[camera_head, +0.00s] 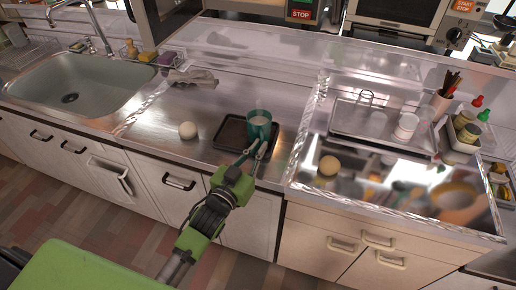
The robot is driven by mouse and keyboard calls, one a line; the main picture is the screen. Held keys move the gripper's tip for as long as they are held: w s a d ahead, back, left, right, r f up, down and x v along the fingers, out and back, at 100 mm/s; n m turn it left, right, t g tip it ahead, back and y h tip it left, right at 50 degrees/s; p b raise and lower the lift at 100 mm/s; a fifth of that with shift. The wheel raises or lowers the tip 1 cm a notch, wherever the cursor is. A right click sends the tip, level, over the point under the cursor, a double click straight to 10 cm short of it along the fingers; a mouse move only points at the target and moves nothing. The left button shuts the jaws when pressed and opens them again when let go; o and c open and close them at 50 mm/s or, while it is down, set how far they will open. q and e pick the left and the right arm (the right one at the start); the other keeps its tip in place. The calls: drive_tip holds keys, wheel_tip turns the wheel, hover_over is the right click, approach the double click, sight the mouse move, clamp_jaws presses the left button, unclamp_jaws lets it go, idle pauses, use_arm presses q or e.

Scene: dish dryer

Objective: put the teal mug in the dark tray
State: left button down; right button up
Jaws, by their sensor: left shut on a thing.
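The teal mug (259,126) is upright at the dark tray (231,133) on the steel counter, over the tray's right half. I cannot tell whether its base touches the tray. My left gripper (256,149) reaches in from the front and is shut on the near side of the mug. The gripper's fingers hide part of the mug's lower front and the tray's near right edge. My right gripper is not in view.
A white ball-like object (188,130) sits left of the tray. A grey cloth (193,78) lies behind it. The sink (75,84) is at the left.

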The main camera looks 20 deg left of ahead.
use_arm(q)
drive_tip(key=c, duration=2.2)
unclamp_jaws()
drive_tip(key=shift+f, duration=0.1)
drive_tip(key=shift+r, duration=0.2)
drive_tip(key=s, duration=0.4)
drive_tip(key=s+a, duration=0.1)
drive_tip(key=s, duration=0.3)
drive_tip(key=s+a+b, duration=0.1)
drive_tip(key=s, duration=0.3)
drive_tip(key=shift+a, duration=0.1)
drive_tip(key=shift+f, duration=0.15)
